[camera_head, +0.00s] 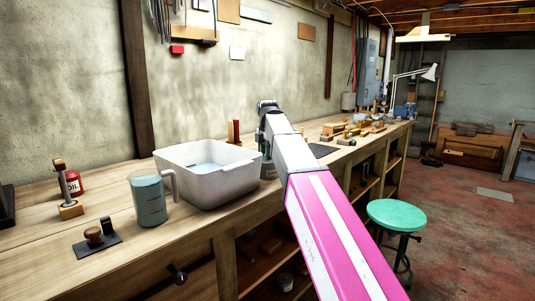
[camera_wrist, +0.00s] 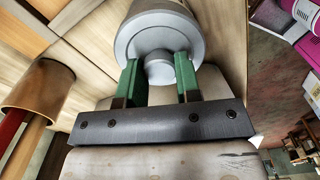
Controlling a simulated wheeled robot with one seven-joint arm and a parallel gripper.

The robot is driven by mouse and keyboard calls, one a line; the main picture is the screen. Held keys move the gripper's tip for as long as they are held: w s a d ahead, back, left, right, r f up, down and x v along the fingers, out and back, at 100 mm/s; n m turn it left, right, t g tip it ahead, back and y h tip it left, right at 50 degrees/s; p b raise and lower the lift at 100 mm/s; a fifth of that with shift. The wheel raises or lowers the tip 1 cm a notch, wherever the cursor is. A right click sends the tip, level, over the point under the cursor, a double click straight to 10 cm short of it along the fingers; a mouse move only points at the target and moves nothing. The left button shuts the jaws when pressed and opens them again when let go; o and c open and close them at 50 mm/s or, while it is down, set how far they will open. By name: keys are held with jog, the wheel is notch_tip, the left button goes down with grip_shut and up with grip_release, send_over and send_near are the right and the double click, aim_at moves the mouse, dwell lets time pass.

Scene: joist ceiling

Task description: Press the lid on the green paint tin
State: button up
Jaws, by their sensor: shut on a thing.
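In the wrist view, the green fingertips of my gripper (camera_wrist: 160,85) are shut on the knob of a round grey lid (camera_wrist: 135,45). The lid has a raised rim and looks centred on whatever lies beyond it. In the head view, my arm reaches over the workbench and hides most of what is at its end. A small part of a grey-green tin (camera_head: 268,171) shows low between the white basin and my arm. Green paint is not visible, and I cannot tell whether the lid is seated on the tin.
A white basin (camera_head: 228,188) with liquid stands left of my arm, close to it. A green stool (camera_head: 397,215) stands right. In the wrist view, a brown pot (camera_wrist: 50,84) holds sticks.

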jog(key=shift+f, duration=0.3)
jog(key=o, duration=1.1)
jog(key=shift+r, duration=0.1)
